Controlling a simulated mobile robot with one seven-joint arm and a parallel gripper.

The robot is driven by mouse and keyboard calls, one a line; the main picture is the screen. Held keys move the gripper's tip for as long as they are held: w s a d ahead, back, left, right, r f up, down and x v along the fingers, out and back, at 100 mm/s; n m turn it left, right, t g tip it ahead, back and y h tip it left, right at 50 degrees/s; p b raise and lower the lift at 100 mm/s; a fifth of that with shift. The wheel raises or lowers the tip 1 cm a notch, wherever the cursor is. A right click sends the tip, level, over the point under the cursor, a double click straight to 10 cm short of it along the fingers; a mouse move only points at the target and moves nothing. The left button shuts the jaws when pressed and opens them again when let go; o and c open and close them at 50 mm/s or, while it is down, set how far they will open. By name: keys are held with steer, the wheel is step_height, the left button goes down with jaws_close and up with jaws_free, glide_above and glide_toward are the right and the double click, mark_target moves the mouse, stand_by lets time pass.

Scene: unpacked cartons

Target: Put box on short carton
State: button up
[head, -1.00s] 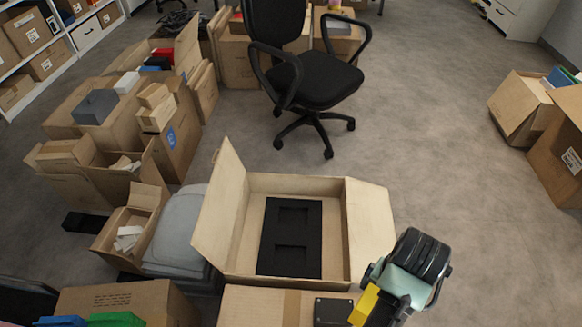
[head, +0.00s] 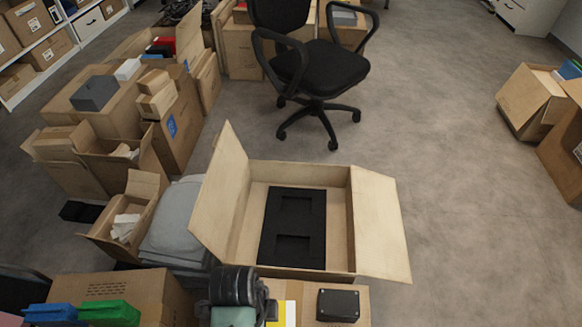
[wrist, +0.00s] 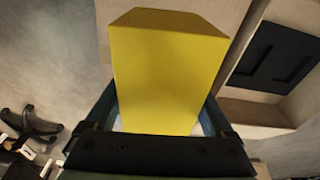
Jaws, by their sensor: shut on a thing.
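A yellow box (wrist: 165,75) fills the middle of the wrist view, between the two fingers of my gripper (wrist: 160,122). My gripper is shut on it. In the head view only a yellow strip of the box (head: 290,316) shows, at the bottom edge beside my dark wrist. My gripper (head: 272,312) is over the left part of a low closed carton (head: 357,293) at the bottom centre. My arm hides part of that carton's top. I cannot tell the gap between the box and the carton.
A small black case (head: 338,305) lies on the closed carton's right part. Behind it stands an open carton (head: 380,220) with a black insert (head: 293,225). A carton with blue and green bins (head: 108,313) is at the lower left.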

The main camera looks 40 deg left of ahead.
steer(key=shift+s+a+f+m, duration=0.1)
steer(key=shift+s+a+m, duration=0.1)
steer(key=shift+s, duration=0.25)
steer(key=shift+s+a+m, duration=0.15)
steer(key=shift+s+m, duration=0.05)
steer(key=shift+s, duration=0.25)
step_height(320, 180, down, 10)
steer(key=b, duration=0.4)
steer(key=o, duration=1.6)
steer(key=shift+f, duration=0.1)
steer(key=r+p, duration=0.1)
steer(key=r, duration=0.3)
steer(key=r+p, duration=0.2)
steer(key=r, duration=0.2)
steer(key=a+r+p, duration=0.1)
steer(key=r, duration=0.3)
steer(key=shift+s+r, duration=0.1)
steer(key=shift+s, duration=0.25)
